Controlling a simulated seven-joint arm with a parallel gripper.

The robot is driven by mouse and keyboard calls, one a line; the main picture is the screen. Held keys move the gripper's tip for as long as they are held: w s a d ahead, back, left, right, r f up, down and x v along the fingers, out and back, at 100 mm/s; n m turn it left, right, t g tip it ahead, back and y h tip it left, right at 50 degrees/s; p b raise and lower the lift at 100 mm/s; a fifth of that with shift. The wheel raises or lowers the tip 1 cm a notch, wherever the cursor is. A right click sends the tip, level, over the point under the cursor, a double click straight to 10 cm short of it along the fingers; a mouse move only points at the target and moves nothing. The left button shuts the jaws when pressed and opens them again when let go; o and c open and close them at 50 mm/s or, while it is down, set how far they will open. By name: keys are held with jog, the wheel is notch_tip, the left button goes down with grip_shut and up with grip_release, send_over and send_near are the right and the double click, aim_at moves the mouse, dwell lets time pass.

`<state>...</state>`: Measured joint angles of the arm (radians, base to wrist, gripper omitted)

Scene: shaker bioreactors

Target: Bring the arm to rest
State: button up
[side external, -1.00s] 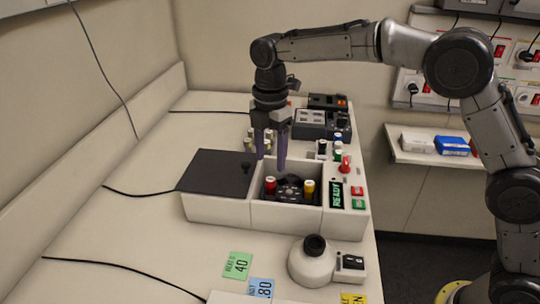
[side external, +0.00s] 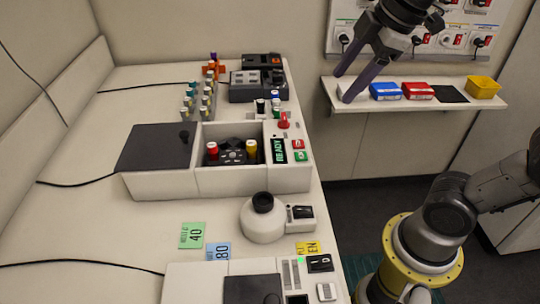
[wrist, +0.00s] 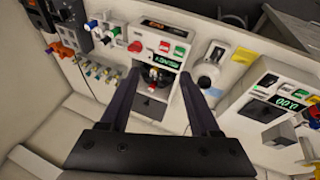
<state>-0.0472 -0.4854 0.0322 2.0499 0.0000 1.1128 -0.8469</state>
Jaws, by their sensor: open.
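My gripper (side external: 345,86) hangs in the air at the upper right of the side view, in front of the wall shelf. Its two purple-grey fingers are apart, with nothing between them. In the wrist view my gripper (wrist: 160,74) also shows open and empty, high above the bench and facing the shaker device. The shaker device (side external: 250,182) stands on the bench with its dark lid (side external: 155,148) to the left of the open well. A red-capped vial (side external: 212,150) and a yellow-capped vial (side external: 251,149) stand in the well. Its display (side external: 278,150) reads READY.
A vial rack (side external: 197,103) and dark devices (side external: 258,88) stand at the back of the bench. A round white device (side external: 263,220) and another boxy device (side external: 215,285) are nearer. The wall shelf (side external: 420,102) holds a blue box (side external: 385,91), a red box and a yellow bin (side external: 483,87).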

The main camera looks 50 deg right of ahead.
jog(key=s+d+f+m, duration=0.1)
jog(key=s+f+m, duration=0.6)
jog(key=f+m, duration=0.2)
jog(key=shift+s+m+t, duration=0.3)
jog(key=shift+s+m, duration=0.1)
jog(key=shift+m, duration=0.2)
jog(key=shift+c, duration=0.3)
